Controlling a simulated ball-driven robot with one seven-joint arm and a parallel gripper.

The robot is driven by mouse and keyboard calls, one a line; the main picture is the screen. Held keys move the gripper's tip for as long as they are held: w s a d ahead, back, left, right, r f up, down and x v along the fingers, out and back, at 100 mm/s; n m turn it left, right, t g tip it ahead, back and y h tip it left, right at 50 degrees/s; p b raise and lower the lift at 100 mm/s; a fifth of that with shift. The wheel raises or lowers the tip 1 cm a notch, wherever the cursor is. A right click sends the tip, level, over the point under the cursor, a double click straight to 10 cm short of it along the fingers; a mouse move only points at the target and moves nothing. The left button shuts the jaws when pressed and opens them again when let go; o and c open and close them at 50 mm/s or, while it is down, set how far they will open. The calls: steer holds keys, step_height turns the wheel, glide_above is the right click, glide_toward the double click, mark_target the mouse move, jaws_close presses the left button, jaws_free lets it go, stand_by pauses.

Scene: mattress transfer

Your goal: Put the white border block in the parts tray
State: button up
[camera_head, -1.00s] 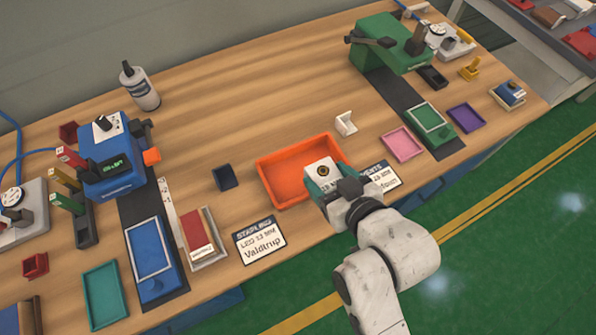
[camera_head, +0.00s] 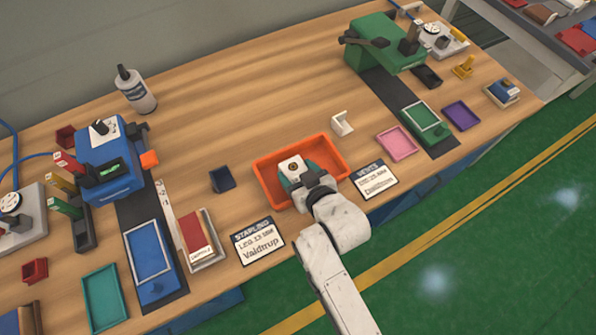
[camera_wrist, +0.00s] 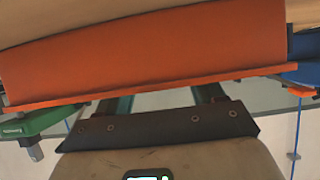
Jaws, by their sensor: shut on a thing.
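The orange parts tray (camera_head: 262,183) sits at the middle of the bench's front side. My gripper (camera_head: 292,184) is over the tray, pointing down, with its fingertips hidden under the wrist. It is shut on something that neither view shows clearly. In the wrist view an orange wall (camera_wrist: 150,50) fills the top and hides the ends of my fingers (camera_wrist: 162,98). A small white angled block (camera_head: 342,123) stands on the wood just behind the tray's right end, apart from my gripper. I cannot tell whether it is the white border block.
A dark blue holder (camera_head: 222,179) lies left of the tray. Stapling (camera_head: 258,242) and right-hand (camera_head: 375,180) label cards lie in front of it. A pink tray (camera_head: 397,143) is to the right.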

steer(key=shift+f, duration=0.2)
steer(key=o, duration=1.1)
steer(key=shift+r, duration=0.1)
steer(key=shift+r, duration=0.2)
steer(key=shift+s+d, duration=0.25)
steer(key=shift+s, duration=0.05)
steer(key=v, duration=1.1)
steer(key=shift+r, duration=0.15)
